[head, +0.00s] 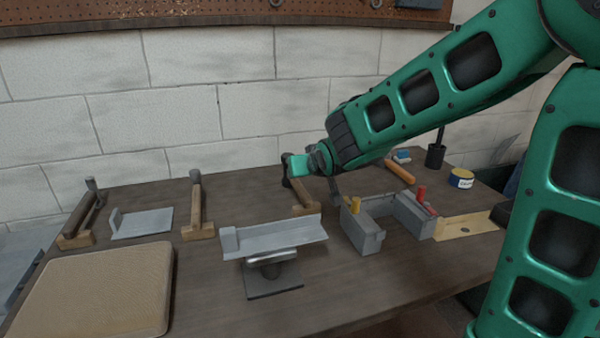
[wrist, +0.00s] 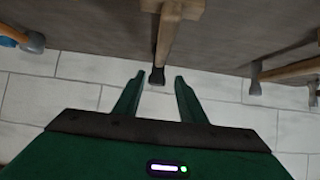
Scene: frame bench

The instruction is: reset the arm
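My arm reaches in from the right in the head view, and my gripper (head: 300,165) is over the back of the bench (head: 215,262). In the wrist view my gripper (wrist: 159,80) shows two green fingers standing apart, with no object clearly held between them. The dark head of a wooden-handled tool (wrist: 170,35) appears in line with the gap between the fingertips; I cannot tell whether they touch. In the head view, a wooden tool on a block (head: 305,198) stands just below my gripper, partly hidden by it.
Two similar tools (head: 80,215) (head: 197,208) stand at the left. A grey angled plate (head: 275,237) rests on a dark stand. A grey block fixture (head: 365,232), a tin (head: 461,178) and a black cup (head: 435,156) are to the right. A tan mat (head: 95,290) lies front left. A brick wall (head: 170,115) is behind.

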